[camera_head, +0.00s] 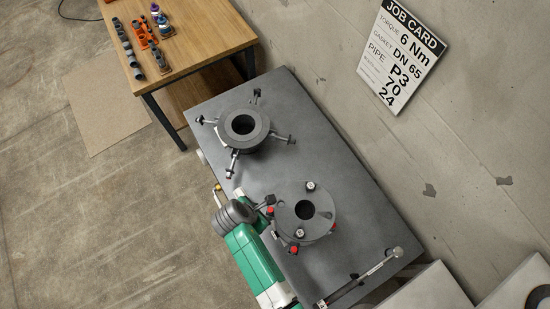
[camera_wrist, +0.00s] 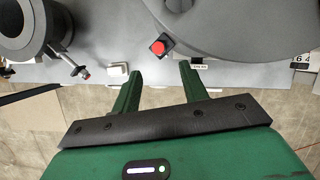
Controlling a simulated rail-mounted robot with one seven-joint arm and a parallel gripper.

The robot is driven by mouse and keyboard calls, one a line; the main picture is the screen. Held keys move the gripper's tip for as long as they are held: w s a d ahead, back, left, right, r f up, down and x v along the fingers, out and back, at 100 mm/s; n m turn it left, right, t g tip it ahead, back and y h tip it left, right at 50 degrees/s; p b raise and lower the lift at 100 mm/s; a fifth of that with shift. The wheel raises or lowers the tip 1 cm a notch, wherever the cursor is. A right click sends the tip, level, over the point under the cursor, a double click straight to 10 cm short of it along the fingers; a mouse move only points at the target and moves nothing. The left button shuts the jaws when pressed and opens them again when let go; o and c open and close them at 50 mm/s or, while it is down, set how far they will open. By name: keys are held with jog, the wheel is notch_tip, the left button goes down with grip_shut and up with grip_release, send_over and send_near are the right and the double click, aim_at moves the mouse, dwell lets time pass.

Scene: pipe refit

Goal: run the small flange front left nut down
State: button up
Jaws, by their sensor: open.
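Two round grey flanges stand on the grey bench: one with splayed bolts (camera_head: 262,128), and one with red-marked nuts (camera_head: 318,222). I cannot tell for certain which the task calls small. In the wrist view, a red-faced nut (camera_wrist: 161,44) with a dark edge sits at the near rim of a large grey disc (camera_wrist: 235,22). My gripper (camera_wrist: 158,80) is open and empty, its two green fingers apart. The nut lies just beyond the fingertips, between them and not gripped. In the head view my green arm reaches the bench's left edge; the fingertips are not clear there.
A wrench-like tool (camera_head: 360,285) lies near the bench's front end. A wooden table (camera_head: 190,25) with several small coloured parts stands at the back left. A job card (camera_head: 402,55) hangs on the wall. In the wrist view, another flange's bolt (camera_wrist: 75,66) sticks out at left.

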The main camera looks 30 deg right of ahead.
aim_at(269, 212)
jog(key=b+x, duration=0.1)
jog(key=x, duration=0.7)
jog(key=shift+a, duration=0.1)
jog(key=shift+w, duration=0.1)
grip_shut()
